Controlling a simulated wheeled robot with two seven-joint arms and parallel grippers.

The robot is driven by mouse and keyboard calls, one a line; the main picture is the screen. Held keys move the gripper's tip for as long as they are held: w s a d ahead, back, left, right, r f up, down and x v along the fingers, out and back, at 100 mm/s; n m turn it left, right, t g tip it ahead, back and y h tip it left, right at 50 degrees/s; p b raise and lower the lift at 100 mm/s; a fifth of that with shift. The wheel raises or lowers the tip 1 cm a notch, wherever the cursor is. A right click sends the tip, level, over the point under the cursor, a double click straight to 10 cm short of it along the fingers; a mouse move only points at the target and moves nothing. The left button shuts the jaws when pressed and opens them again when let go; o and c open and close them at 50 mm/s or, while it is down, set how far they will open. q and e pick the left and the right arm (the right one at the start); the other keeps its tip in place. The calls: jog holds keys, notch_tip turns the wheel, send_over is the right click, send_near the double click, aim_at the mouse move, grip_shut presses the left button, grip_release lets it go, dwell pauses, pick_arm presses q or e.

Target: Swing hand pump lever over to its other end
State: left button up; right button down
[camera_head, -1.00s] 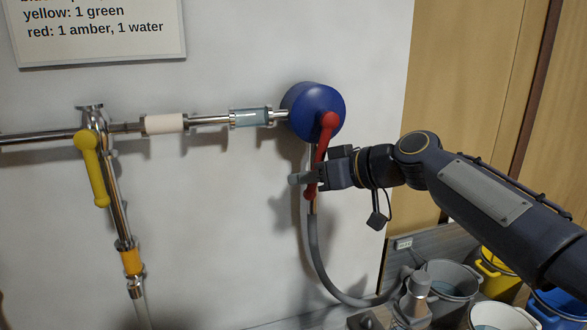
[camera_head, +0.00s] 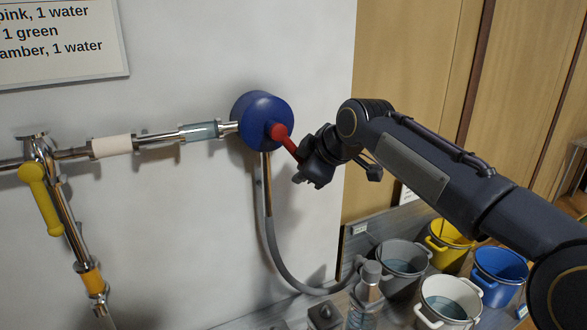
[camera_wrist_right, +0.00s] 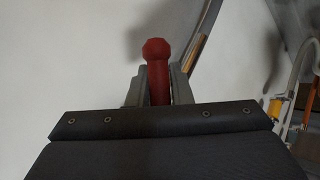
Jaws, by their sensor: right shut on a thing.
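The hand pump is a round blue body (camera_head: 262,120) on the wall, with a red lever (camera_head: 284,140) on its front. The lever points down and to the right in the head view. My right gripper (camera_head: 301,166) is at the lever's lower end and shut on it. In the right wrist view the red lever (camera_wrist_right: 157,72) stands between the two grey fingers. The lever's outer end is hidden behind the gripper in the head view. My left gripper is not in view.
A pipe with a white sleeve (camera_head: 111,147) and a sight glass (camera_head: 199,131) runs left from the pump. A yellow lever (camera_head: 41,198) hangs at the left. A grey hose (camera_head: 283,264) hangs below the pump. Several buckets, including a blue bucket (camera_head: 499,271), stand at lower right.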

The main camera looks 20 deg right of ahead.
jog(key=shift+d+r+n+h+p, duration=0.45)
jog(key=shift+d+r+h, duration=0.15)
jog(key=shift+d, duration=0.1)
jog(key=c, duration=1.3)
grip_release()
jog(key=v, duration=0.7)
jog(key=shift+s+r, duration=0.2)
jog(key=shift+s, duration=0.15)
jog(key=s+a+f+m+g+y, duration=0.1)
jog(key=s+a+f+m, duration=0.1)
jog(key=s+f+m, duration=0.2)
jog(key=s+a+f+m+g+y, duration=0.1)
jog(key=s+a+f+m, duration=0.2)
jog(key=s+f, duration=0.8)
jog(key=s+a+f+m+g+y, duration=0.1)
jog(key=s+a+f+m, duration=0.2)
jog(key=f, duration=0.8)
jog(key=s+m, duration=0.2)
jog(key=s, duration=0.2)
jog(key=shift+s+a+f, duration=0.2)
jog(key=shift+a, duration=0.05)
